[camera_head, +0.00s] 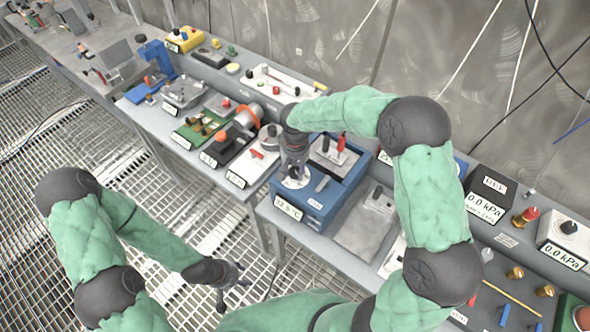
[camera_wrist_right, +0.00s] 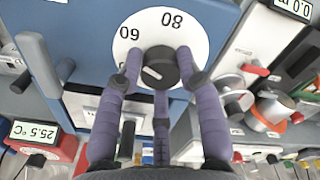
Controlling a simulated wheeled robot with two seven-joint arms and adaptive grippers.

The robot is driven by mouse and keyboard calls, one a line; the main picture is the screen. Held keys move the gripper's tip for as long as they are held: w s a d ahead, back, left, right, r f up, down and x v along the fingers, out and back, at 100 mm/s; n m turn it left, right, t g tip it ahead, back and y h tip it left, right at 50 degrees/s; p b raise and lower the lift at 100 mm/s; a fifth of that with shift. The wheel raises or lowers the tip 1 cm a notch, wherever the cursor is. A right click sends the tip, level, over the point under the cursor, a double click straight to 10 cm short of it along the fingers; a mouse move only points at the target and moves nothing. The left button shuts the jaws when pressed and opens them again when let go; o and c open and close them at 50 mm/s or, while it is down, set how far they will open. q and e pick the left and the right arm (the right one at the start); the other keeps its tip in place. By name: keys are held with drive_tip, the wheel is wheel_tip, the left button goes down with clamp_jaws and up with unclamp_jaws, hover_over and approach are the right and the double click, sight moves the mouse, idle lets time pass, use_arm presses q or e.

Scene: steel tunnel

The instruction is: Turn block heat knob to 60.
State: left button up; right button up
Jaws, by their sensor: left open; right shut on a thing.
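The block heater is a blue box (camera_head: 318,213) on the right bench, with a temperature display on its front. Its black knob (camera_wrist_right: 160,68) sits on a white dial (camera_wrist_right: 186,40) marked 60 and 80, with both numbers upside down in the wrist view. A short white mark shows on the knob's face, left of its centre; its exact setting is hard to read. My right gripper (camera_head: 294,178) points down at the dial, and its purple fingers (camera_wrist_right: 160,80) are shut around the knob. My left gripper (camera_head: 232,288) is open and empty over the floor grating.
A white-topped device (camera_head: 253,165) with a red handle stands left, across a gap between benches. Pressure gauges (camera_head: 486,208) stand further right.

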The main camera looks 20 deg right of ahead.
sight(295, 172)
drive_tip(key=shift+s+f, duration=0.25)
drive_tip(key=shift+s, duration=0.1)
drive_tip(key=o, duration=1.1)
drive_tip(key=shift+a, duration=0.1)
drive_tip(key=shift+o, duration=0.2)
drive_tip(key=shift+r, duration=0.15)
drive_tip(key=shift+w+r, duration=0.1)
drive_tip(key=shift+w, duration=0.05)
drive_tip(key=shift+r, duration=0.3)
wheel_tip(295, 172, up, 11)
drive_tip(key=shift+r, duration=0.15)
